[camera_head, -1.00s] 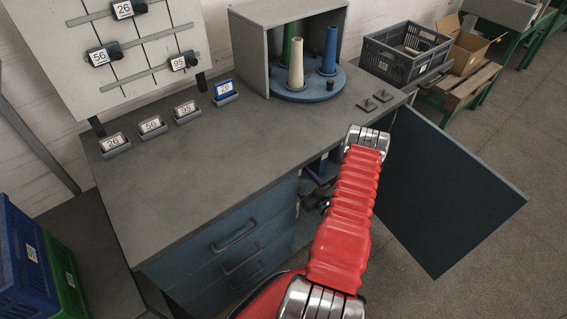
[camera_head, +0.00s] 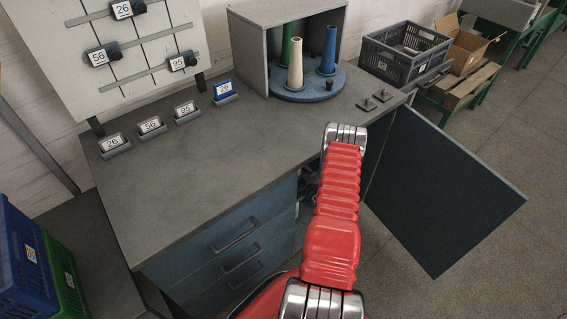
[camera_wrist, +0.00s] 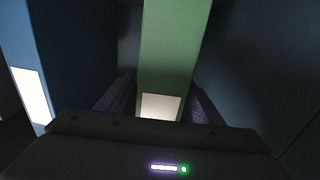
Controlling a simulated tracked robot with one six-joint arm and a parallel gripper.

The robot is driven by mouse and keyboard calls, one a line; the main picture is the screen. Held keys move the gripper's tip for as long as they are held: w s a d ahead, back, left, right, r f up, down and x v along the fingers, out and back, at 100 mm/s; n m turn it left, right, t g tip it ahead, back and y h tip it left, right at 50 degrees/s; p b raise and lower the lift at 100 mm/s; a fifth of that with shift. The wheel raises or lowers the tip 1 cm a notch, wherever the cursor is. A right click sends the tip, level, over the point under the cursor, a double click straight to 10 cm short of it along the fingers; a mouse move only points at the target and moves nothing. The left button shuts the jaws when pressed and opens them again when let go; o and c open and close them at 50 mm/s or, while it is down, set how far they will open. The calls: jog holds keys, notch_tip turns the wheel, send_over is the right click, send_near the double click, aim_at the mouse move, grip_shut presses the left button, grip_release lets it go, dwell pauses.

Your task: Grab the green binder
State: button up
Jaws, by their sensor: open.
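The green binder (camera_wrist: 174,50) stands upright in the middle of the wrist view, with a pale label low on its spine. My gripper (camera_wrist: 160,105) is open, with one dark purplish finger on each side of the green binder's spine. I cannot tell whether the fingers touch it. A blue binder (camera_wrist: 40,45) with a white label stands to the left, apart from the green one. In the head view my red arm hides the gripper and most of the cabinet's inside; the green binder is not seen there.
The open cabinet door (camera_head: 440,190) stands out to the right of my arm. Drawers (camera_head: 230,250) lie to the left under the worktop (camera_head: 190,170). Above are a turntable with cones (camera_head: 310,88) and small label holders. Dark cabinet wall fills the right of the wrist view.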

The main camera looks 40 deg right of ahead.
jog(key=shift+x, duration=1.3)
jog(key=shift+c, duration=0.5)
jog(key=c, duration=1.3)
grip_shut()
jog(key=shift+d+r, duration=0.1)
jog(key=shift+r, duration=0.1)
